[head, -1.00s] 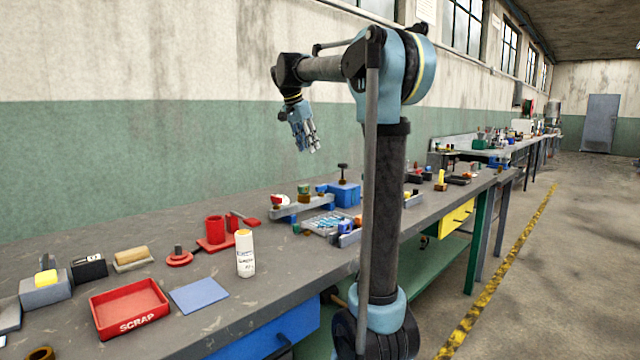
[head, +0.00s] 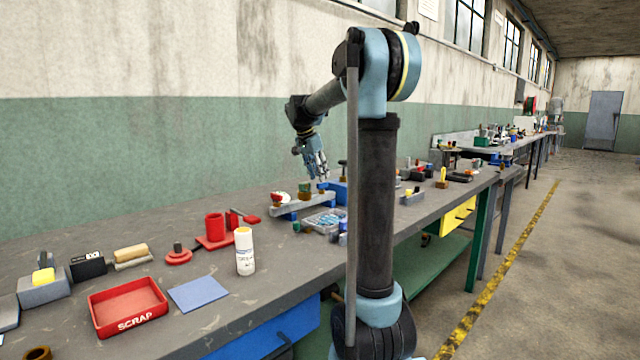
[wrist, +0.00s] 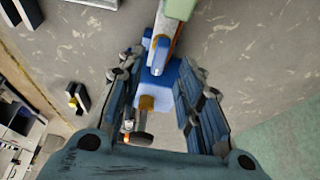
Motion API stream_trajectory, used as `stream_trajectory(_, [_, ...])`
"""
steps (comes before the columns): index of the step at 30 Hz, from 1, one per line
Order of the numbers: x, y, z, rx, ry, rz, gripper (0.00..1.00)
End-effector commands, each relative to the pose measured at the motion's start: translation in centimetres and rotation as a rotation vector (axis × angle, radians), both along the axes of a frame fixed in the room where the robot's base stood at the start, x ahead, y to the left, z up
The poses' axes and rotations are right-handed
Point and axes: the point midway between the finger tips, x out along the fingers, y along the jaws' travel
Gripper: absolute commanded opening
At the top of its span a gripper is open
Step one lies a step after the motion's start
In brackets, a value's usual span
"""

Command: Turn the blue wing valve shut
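My gripper (head: 316,168) points down above the grey manifold rail (head: 303,206) on the bench in the head view. In the wrist view my gripper (wrist: 158,74) is open, with its fingers spread left and right and nothing held. A slim blue part (wrist: 160,52), apparently the blue wing valve, shows between the fingertips near the top. Below it is a larger blue block (wrist: 178,82) with a brass-coloured piece (wrist: 158,100) and a dark knob (wrist: 138,138). I cannot tell how the wing is turned.
A green-topped valve (head: 304,188) and a red and white valve (head: 279,198) stand on the rail. A clear tray (head: 325,221) lies in front.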

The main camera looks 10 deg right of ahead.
Motion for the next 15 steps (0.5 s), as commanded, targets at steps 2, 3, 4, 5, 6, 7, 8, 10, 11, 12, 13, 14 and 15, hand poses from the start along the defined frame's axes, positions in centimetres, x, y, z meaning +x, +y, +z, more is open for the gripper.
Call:
stream_trajectory(2, [0.3,-0.4,-1.1,0.000,-0.001,-0.002,0.33])
stream_trajectory(3, [0.4,-0.6,-1.6,0.000,-0.001,-0.002,0.33])
stream_trajectory(4, [0.5,-0.7,-1.9,0.000,-0.001,-0.002,0.33])
stream_trajectory(5, [0.6,-0.8,-2.2,0.000,-0.001,-0.002,0.33])
stream_trajectory(6, [0.7,-0.9,-2.5,0.000,-0.001,-0.002,0.33])
stream_trajectory(7, [0.7,-1.0,-2.7,0.000,0.000,-0.001,0.33])
stream_trajectory(8, [0.7,-1.0,-2.9,0.000,0.000,-0.001,0.33])
stream_trajectory(10, [0.8,-1.1,-3.2,0.000,0.000,0.000,0.33])
stream_trajectory(11, [0.8,-1.1,-3.3,0.000,0.000,0.000,0.33])
stream_trajectory(12, [0.8,-1.2,-3.4,0.000,0.000,0.000,0.33])
stream_trajectory(13, [0.8,-1.2,-3.4,0.000,0.000,0.000,0.33])
stream_trajectory(14, [0.8,-1.2,-3.5,0.000,0.000,0.000,0.33])
stream_trajectory(15, [0.8,-1.2,-3.5,0.000,0.000,0.000,0.33])
